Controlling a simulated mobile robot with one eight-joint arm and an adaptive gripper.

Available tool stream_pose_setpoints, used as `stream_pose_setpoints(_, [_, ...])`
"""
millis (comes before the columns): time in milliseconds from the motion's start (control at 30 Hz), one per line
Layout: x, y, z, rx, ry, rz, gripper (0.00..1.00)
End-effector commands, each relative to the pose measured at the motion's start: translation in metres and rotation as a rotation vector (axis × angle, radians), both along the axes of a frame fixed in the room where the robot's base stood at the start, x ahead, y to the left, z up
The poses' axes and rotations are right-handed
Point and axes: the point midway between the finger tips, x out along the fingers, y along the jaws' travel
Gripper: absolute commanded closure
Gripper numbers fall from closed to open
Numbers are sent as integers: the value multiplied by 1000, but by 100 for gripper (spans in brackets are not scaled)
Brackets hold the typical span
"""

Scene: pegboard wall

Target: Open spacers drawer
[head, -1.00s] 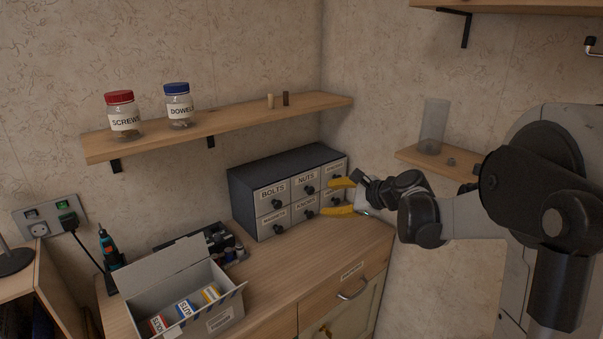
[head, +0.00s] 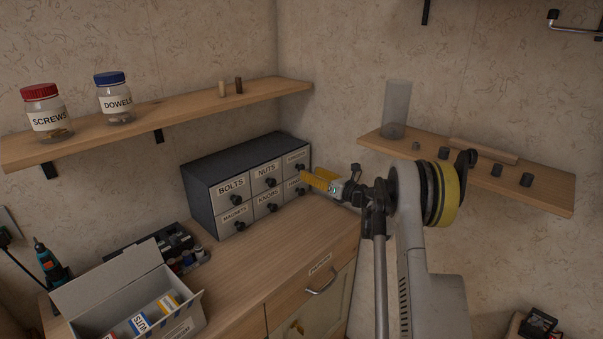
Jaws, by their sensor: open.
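The dark small-drawer cabinet (head: 203,175) stands on the bench in the corner, with two rows of labelled drawers and black knobs. Bolts (head: 231,188), nuts (head: 265,171), magnets (head: 235,216) and knobs (head: 267,200) labels are readable. The labels of the right column's upper drawer (head: 295,160) and lower drawer (head: 292,188) are too small to read surely, so I cannot tell which is spacers. All drawers look closed. My gripper (head: 309,174), with yellow fingers, is open at the right column's front, near its knobs. I cannot tell whether it touches one.
A shelf (head: 180,108) with a screws jar (head: 46,112) and dowels jar (head: 114,98) hangs above the cabinet. An open carton (head: 110,285) stands on the bench (head: 255,255) at front left. A right wall shelf (head: 545,190) holds a clear cylinder (head: 396,105) and small dark pieces.

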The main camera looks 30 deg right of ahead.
Motion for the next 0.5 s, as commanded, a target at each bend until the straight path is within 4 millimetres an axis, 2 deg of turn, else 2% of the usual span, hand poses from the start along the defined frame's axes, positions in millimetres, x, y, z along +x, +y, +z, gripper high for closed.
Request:
stream_pose_setpoints(33, [10, 4, -3, 0, 0, 2, 48])
stream_pose_setpoints(200, [34, 13, -2, -1, 0, 1, 48])
stream_pose_setpoints(500, [44, 16, 1, -2, 0, 0, 48])
